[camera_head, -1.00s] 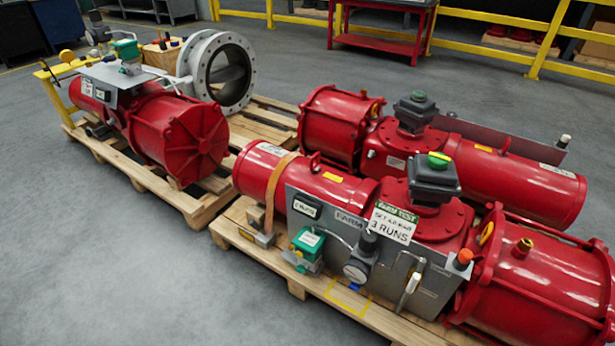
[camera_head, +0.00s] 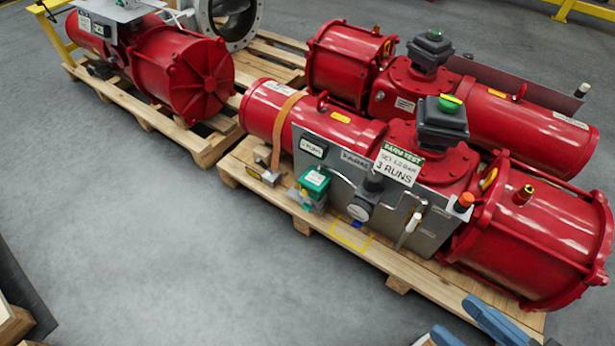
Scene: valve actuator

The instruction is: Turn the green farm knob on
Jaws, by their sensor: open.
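The front red actuator carries a grey panel (camera_head: 330,170) with a sign (camera_head: 399,163) that reads "FARM TEST" and "3 RUNS". A green block-like fitting (camera_head: 316,180) is at the panel's lower left. Two blue parts at the bottom right edge appear to be the fingers of my gripper (camera_head: 458,318), spread apart and empty. They are well apart from the green parts, and the rest is cut off.
The front actuator lies on a wooden pallet (camera_head: 398,284), with a gauge (camera_head: 360,211) and an orange-topped fitting (camera_head: 464,202) on its panel side. A second red actuator (camera_head: 500,105) is behind. Another loaded pallet (camera_head: 150,118) stands left. The grey floor in front is clear.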

